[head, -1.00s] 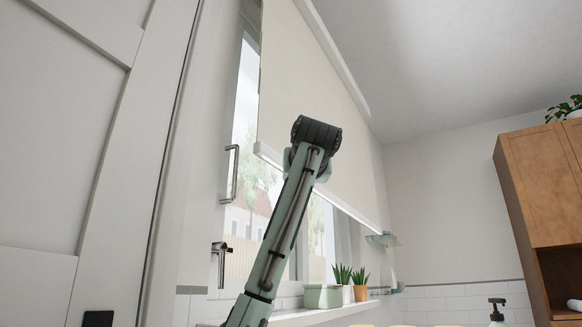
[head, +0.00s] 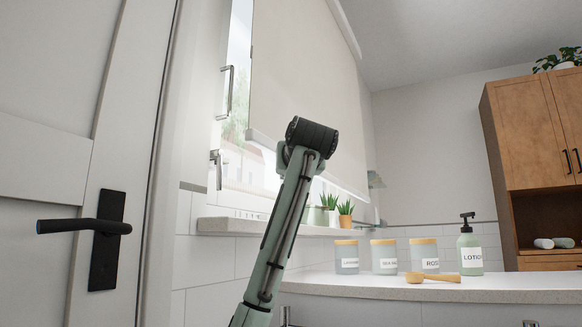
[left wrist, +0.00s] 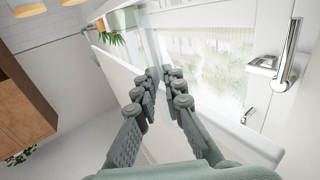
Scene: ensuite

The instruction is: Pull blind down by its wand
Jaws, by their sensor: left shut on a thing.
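The cream roller blind (head: 300,65) hangs partway down over the window, its white bottom bar a short way above the sill. My left arm reaches up in front of it, and its wrist hides the fingers in the head view. In the left wrist view, my left gripper (left wrist: 167,88) is closed just in front of the blind's bottom bar (left wrist: 250,143). My right gripper is not in view.
The window sill (head: 225,226) holds a green box and potted plants (head: 345,213). A counter (head: 480,287) with labelled jars, a wooden scoop (head: 432,277) and a lotion bottle (head: 470,250) stands at right. A door with a black handle (head: 85,227) is at left.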

